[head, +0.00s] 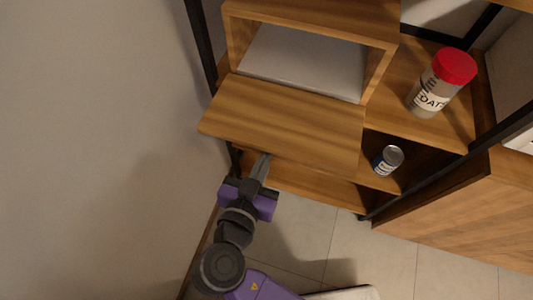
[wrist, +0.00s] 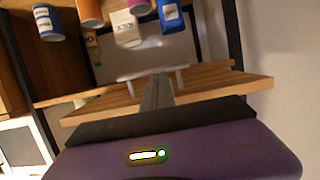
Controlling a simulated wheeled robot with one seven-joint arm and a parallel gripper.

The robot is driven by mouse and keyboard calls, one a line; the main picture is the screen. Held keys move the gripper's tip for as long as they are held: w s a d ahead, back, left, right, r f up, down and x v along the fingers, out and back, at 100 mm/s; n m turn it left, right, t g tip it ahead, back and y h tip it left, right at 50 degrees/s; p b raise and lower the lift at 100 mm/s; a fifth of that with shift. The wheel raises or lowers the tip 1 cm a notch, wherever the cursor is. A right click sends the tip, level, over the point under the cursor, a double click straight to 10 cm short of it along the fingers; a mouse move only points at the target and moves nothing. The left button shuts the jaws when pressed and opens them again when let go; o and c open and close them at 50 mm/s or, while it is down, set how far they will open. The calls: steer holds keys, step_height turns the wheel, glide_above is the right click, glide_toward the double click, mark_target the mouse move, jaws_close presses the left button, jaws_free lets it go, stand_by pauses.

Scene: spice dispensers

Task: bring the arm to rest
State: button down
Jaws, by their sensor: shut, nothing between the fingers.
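My gripper (head: 262,160) is shut and empty, its narrow fingers together. In the head view it is at the lower front edge of a wooden flap (head: 285,120), which sticks out from an open box compartment. In the wrist view the shut fingers (wrist: 158,80) point at the wooden board (wrist: 215,87) and its pale bar handle (wrist: 135,75). The fingertips overlap the handle in the picture; I cannot tell whether they touch it.
A red-lidded oats jar (head: 441,83) and a small can (head: 388,160) stand on shelves to the right. The wrist view shows several containers, including a blue can (wrist: 48,22) and a white carton (wrist: 125,28). A bare wall (head: 90,130) is on the left; tiled floor (head: 390,250) lies below.

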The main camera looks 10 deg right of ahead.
steer(key=v, duration=0.5)
steer(key=shift+s+a+r, duration=0.1)
steer(key=shift+s, duration=0.25)
